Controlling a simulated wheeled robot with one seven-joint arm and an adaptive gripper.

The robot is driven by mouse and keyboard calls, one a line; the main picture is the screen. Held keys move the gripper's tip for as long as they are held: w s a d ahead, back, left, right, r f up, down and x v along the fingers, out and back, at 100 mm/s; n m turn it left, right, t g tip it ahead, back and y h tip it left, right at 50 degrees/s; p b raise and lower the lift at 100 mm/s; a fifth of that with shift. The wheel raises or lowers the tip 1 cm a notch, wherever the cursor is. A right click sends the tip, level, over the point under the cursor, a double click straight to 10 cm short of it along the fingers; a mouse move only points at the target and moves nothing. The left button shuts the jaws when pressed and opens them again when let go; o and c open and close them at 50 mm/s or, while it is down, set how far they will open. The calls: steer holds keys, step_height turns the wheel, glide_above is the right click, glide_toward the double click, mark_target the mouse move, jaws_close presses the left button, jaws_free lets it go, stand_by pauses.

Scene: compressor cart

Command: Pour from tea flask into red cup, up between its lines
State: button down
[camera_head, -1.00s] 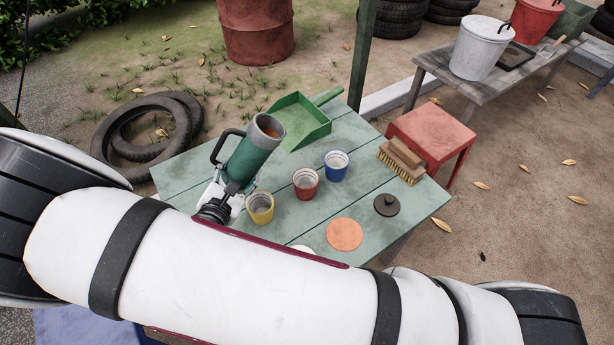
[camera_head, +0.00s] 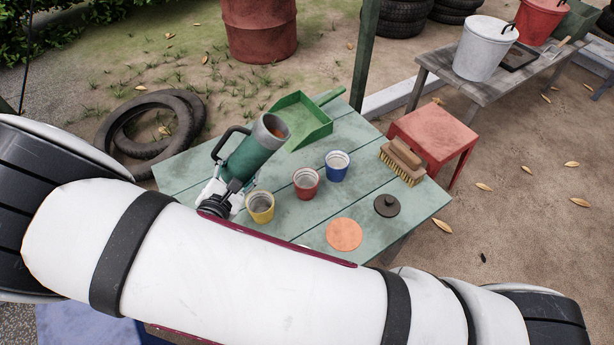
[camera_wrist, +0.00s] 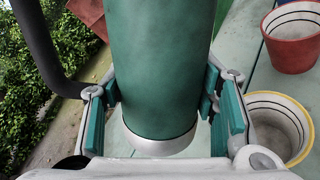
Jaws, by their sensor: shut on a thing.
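The green tea flask (camera_head: 248,160) has a dark handle and an open metal mouth with brown tea showing inside. It is tilted to the right, its mouth to the upper left of the red cup and apart from it. My gripper (camera_head: 228,190) is shut on the flask; in the wrist view its fingers grip both sides of the flask body (camera_wrist: 160,70). The red cup (camera_head: 306,184) stands upright on the table, with dark lines inside its pale wall, seen in the wrist view (camera_wrist: 293,45). No stream of tea shows.
A yellow cup (camera_head: 260,207) stands close to my gripper, and a blue cup (camera_head: 336,166) stands right of the red one. A green dustpan (camera_head: 304,122), a brush (camera_head: 402,162), a dark lid (camera_head: 387,205) and an orange disc (camera_head: 344,234) lie on the green table (camera_head: 350,130).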

steer(key=shift+a+m+y, duration=0.3)
steer(key=shift+a+m, duration=0.05)
steer(key=shift+m, duration=0.15)
stand_by(0.8)
steer(key=shift+a+f+m+g+y+b, duration=0.15)
steer(key=shift+a+f+m+y+b, duration=0.1)
steer(key=shift+f+m+b, duration=0.15)
steer(key=shift+a+f+m+g+y+b, duration=0.2)
steer(key=shift+f+m+b, duration=0.1)
steer(key=shift+f, duration=0.15)
stand_by(1.0)
steer(key=shift+a+f+m, duration=0.15)
steer(key=shift+m, duration=0.15)
stand_by(1.1)
